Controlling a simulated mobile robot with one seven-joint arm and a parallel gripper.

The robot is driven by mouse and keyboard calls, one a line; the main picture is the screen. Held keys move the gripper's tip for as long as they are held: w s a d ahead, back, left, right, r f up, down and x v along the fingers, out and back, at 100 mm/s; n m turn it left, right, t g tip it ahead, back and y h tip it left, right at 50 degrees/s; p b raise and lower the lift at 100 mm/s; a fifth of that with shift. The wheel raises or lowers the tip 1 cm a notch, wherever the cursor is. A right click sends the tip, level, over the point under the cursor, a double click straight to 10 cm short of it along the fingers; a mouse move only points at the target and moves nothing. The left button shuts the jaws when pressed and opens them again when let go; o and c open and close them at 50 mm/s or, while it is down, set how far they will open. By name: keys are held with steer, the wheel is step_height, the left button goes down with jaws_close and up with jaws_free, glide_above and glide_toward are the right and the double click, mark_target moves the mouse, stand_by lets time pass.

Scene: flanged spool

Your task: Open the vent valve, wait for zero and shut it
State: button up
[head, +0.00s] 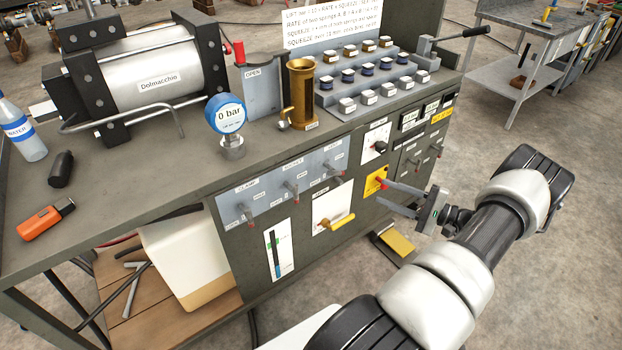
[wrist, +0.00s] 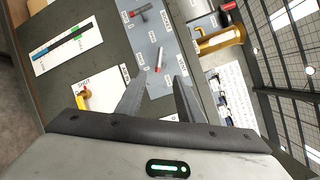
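The round blue gauge (head: 226,118) on the bench top reads 0 bar in the head view. The right-hand lever (head: 335,172) also shows in the wrist view (wrist: 160,58), red-tipped, just past my fingertips. My gripper (head: 381,191) is open and empty, in front of the bench's right part. In the wrist view its fingers (wrist: 160,78) stand apart, with a gap to the lever.
A yellow-handled valve (head: 341,221) sits on a white plate below the levers. A level strip (head: 278,252) is lower left. A steel cylinder machine (head: 150,75), a brass column (head: 302,92) and a rack of spools (head: 368,75) stand on top.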

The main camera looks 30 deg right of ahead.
mark_target(338, 173)
steer(key=x, duration=1.7)
steer(key=shift+w+d+r+b, duration=0.1)
steer(key=shift+w+r+b, duration=0.05)
steer(key=shift+w+b, duration=0.15)
steer(key=shift+c, duration=0.4)
steer(key=shift+s, duration=0.1)
jaws_close()
